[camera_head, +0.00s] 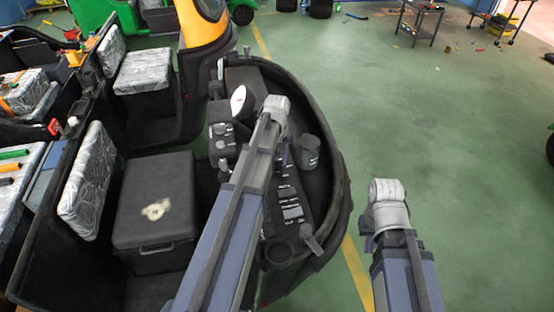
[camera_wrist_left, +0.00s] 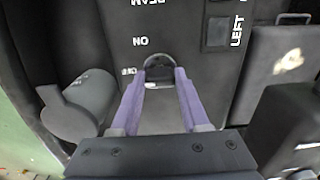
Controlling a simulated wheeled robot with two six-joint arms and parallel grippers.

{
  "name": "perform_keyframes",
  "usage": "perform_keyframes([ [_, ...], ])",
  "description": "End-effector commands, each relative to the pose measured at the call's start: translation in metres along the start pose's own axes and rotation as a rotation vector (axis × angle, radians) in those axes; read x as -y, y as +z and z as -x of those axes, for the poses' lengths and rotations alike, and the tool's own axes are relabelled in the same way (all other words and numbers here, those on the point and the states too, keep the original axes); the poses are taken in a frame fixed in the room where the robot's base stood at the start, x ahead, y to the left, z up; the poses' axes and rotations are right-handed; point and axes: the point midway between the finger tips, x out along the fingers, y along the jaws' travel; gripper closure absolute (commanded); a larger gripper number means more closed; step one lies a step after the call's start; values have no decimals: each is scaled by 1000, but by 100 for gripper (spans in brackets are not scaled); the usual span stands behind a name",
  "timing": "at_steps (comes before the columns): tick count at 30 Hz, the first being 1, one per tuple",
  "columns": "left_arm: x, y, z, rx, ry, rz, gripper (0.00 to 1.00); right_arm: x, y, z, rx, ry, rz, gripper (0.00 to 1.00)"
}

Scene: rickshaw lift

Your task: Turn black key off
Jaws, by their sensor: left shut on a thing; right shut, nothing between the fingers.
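The black key (camera_wrist_left: 157,73) sits in a round socket on the dark dashboard panel, between the tips of my left gripper's purple fingers. White lettering beside it in the left wrist view reads "ON", with a smaller label below it. My left gripper (camera_wrist_left: 158,84) is shut on the key.
A black box (camera_head: 156,200) and wrapped seats (camera_head: 143,72) lie to the left.

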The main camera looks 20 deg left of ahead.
Motion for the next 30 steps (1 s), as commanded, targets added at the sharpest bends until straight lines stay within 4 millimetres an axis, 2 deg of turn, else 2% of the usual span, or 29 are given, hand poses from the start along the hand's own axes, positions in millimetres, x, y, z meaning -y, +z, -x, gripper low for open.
perform_keyframes([
  [1,0,0,0,0,0,3,54,0,0,0,0,0,0,100],
  [9,0,0,0,0,0,1,25,0,0,0,0,0,0,100],
  [20,0,0,4,0,0,0,25,0,0,4,0,0,-1,100],
  [26,0,0,19,0,0,0,25,-2,1,19,0,-1,-3,100],
  [30,0,0,36,0,0,0,25,-3,2,36,0,-1,-7,100],
])
